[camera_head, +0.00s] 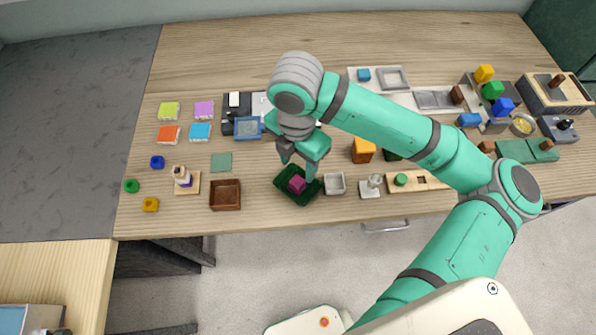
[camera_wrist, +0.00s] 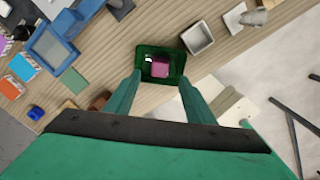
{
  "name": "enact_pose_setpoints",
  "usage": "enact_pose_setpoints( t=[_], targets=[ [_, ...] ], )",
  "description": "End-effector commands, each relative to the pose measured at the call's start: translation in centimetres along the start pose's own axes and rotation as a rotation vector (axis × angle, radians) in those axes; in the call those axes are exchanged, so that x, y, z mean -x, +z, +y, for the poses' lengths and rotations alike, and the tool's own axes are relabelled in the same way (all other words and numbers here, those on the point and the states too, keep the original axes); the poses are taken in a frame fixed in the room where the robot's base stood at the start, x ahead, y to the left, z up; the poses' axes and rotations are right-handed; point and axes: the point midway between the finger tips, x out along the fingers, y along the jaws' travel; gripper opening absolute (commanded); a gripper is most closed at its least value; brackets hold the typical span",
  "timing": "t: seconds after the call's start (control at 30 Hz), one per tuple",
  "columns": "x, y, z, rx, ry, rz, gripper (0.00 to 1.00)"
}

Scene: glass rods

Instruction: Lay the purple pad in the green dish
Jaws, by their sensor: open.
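A small purple block, which looks like the purple pad (camera_head: 297,184), is in the dark green dish (camera_head: 283,191) near the table's front edge. In the wrist view the purple pad (camera_wrist: 160,68) sits inside the walls of the green dish (camera_wrist: 177,57), toward its near side. My gripper (camera_head: 297,168) is open just above the dish. In the wrist view the fingers of my gripper (camera_wrist: 159,77) are spread to either side of the pad, with a gap on both sides. I cannot tell how deep the fingertips reach.
A pale square tray (camera_head: 334,184) stands close to the right of the dish, and a brown wooden box (camera_head: 225,194) to the left. A lilac square (camera_head: 204,110) lies among other coloured squares at the left. The right side is crowded with blocks. The table's back is clear.

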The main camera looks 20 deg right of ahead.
Motion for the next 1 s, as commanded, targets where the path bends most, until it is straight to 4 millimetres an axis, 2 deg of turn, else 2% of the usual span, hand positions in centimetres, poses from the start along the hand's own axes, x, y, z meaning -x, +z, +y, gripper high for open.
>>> enact_pose_setpoints(
  t=[0.1, 0.3, 1.0],
  targets=[
    [1.7, 0.0, 0.1, 0.001, 0.001, -0.001, 0.49],
    [3.1, 0.0, 0.0, 0.0, 0.001, -0.001, 0.49],
    [3.2, 0.0, 0.0, 0.0, 0.0, 0.0, 0.49]
  ],
)
